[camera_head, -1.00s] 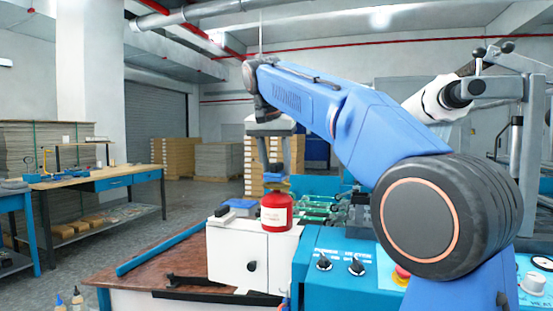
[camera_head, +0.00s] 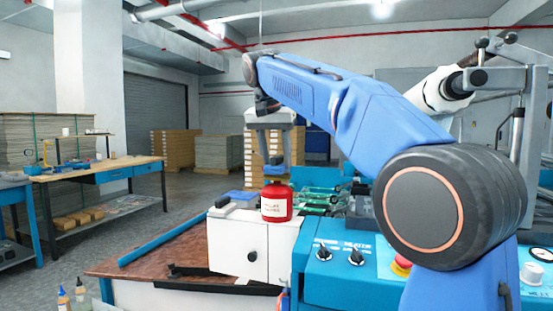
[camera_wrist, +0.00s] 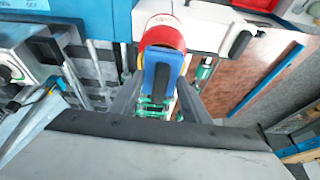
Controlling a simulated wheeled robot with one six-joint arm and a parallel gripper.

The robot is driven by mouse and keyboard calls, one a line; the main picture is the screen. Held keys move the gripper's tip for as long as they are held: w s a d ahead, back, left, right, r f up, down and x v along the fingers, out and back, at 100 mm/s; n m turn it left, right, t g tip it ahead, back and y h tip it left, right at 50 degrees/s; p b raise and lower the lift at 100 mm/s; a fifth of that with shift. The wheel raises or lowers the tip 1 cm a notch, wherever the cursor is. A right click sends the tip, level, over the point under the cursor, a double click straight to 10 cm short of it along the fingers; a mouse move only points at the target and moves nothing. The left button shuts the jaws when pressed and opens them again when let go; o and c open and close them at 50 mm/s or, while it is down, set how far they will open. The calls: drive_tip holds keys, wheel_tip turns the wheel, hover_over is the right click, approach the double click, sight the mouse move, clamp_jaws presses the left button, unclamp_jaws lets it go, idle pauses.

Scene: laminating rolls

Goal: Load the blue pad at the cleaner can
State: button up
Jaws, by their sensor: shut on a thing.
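My gripper (camera_head: 275,152) hangs just above the red cleaner can (camera_head: 277,205), which stands upright on a white box. The pad overlaps the lower part of the red can (camera_wrist: 163,32) in that view. I cannot tell whether the pad touches the can's top.
The white box (camera_head: 240,245) has a dark knob and a dark-tipped lever (camera_head: 222,201). A blue machine panel (camera_head: 335,275) with knobs and a red button stands to its right. A brown board (camera_head: 150,258) with a blue bar lies left. A workbench (camera_head: 100,170) stands farther left.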

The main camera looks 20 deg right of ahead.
sight(276, 156)
drive_tip(key=shift+f, duration=0.55)
idle(1.4)
drive_tip(key=shift+r, duration=3.5)
drive_tip(key=shift+s+a, duration=0.1)
